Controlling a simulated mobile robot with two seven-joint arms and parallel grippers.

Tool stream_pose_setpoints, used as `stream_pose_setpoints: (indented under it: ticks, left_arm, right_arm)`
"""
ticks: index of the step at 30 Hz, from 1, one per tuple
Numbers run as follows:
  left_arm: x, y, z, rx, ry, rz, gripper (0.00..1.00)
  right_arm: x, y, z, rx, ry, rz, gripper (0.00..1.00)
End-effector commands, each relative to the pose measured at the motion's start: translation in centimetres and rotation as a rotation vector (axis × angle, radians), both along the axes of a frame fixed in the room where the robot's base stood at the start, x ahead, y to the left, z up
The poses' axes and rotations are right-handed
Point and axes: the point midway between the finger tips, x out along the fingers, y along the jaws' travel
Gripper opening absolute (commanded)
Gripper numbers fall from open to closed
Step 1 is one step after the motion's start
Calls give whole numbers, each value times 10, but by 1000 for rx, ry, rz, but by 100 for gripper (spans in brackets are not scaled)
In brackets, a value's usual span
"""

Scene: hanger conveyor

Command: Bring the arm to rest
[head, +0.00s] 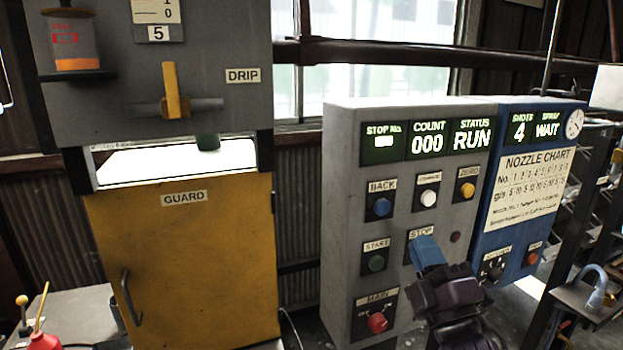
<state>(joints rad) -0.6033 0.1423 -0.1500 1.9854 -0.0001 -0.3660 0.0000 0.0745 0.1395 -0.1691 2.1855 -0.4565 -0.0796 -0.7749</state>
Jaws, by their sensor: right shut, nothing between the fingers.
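My right gripper (428,252) shows in the head view at the lower right of centre, in front of the grey control box (338,200). Its blue fingers are shut with nothing between them. They cover the place just under the STOP label (421,233), so the button there is hidden. I cannot tell whether the fingertips touch the panel. My left gripper is not in view. The panel display (471,139) reads RUN and COUNT 000.
A blue box (480,240) with a nozzle chart adjoins on the right, reading WAIT. A yellow GUARD door (200,260) stands at the left under a grey DRIP unit (215,40). A red oil can (47,340) sits at the lower left. A dark rack (600,250) stands far right.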

Motion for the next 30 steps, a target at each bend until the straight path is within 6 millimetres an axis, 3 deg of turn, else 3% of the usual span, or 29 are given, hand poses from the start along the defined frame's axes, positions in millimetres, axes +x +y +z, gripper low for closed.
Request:
stream_pose_setpoints:
  ticks: [4, 8, 14, 18, 21, 24, 30]
  left_arm:
    - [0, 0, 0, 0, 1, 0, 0]
    - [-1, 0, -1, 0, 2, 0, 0]
    - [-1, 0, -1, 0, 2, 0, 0]
    - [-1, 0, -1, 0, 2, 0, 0]
    - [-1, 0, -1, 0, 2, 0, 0]
    - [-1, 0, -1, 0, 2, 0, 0]
    - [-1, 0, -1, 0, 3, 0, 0]
  right_arm:
    - [10, -17, -64, 315, 257, 120, 0]
    - [3, -35, -140, 629, 502, 170, 0]
    - [-39, -60, -255, 1013, 794, 122, 0]
    - [-87, -75, -324, 1163, 943, 27, 0]
    - [-126, -85, -363, 1208, 1019, -45, 0]
    - [-160, -92, -388, 1225, 1070, -107, 0]
    - [-194, -99, -407, 1236, 1113, -163, 0]
